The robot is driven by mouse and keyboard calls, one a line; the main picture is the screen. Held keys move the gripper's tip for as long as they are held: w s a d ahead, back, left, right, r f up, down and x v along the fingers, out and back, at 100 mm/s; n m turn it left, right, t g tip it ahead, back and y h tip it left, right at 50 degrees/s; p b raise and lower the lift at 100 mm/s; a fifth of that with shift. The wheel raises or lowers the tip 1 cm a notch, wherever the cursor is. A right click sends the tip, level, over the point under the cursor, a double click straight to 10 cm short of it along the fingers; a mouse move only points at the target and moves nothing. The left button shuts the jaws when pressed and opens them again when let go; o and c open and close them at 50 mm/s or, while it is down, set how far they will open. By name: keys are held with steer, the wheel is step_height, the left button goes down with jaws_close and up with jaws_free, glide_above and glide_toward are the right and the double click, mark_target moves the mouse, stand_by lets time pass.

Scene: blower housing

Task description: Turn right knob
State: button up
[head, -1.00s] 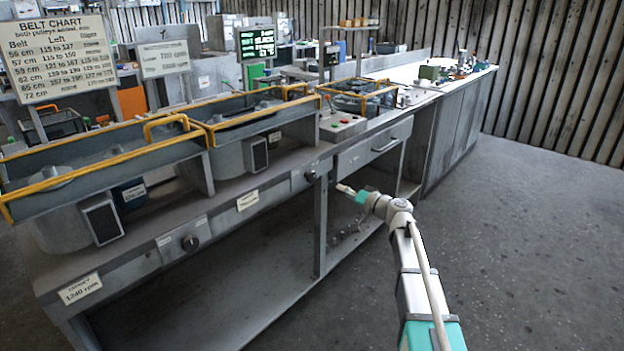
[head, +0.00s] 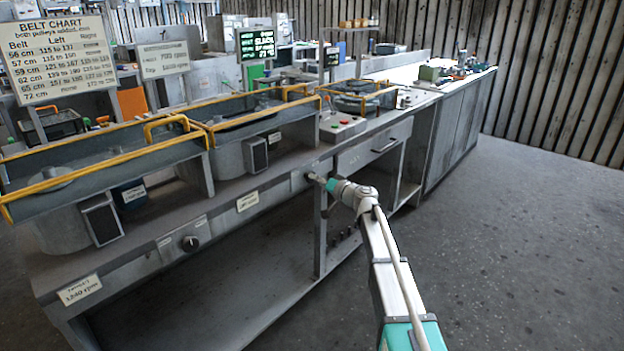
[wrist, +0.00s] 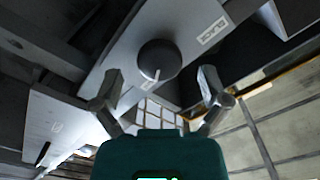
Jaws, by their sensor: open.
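The right knob (wrist: 158,60) is a round dark knob with a light pointer line, on the grey front panel of the bench. In the wrist view it lies ahead of my gripper (wrist: 160,95), between the two spread fingers and a little beyond their tips. The fingers are open and empty, and no contact with the knob shows. In the head view my gripper (head: 318,180) is at the panel near the right knob, which it largely hides. The left knob (head: 190,243) is a dark knob further left on the same panel.
A label plate (wrist: 213,31) is beside the knob. A drawer (head: 375,147) is to the right of my gripper, and a bench leg (head: 320,235) stands below it. Yellow-railed housings (head: 245,110) sit on the bench top. The floor (head: 520,250) at right is clear.

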steer(key=shift+x, duration=1.35)
steer(key=c, duration=1.2)
steer(key=shift+o, duration=0.2)
steer(key=shift+m, duration=0.4)
steer(key=m, duration=0.3)
steer(key=shift+m, duration=1.8)
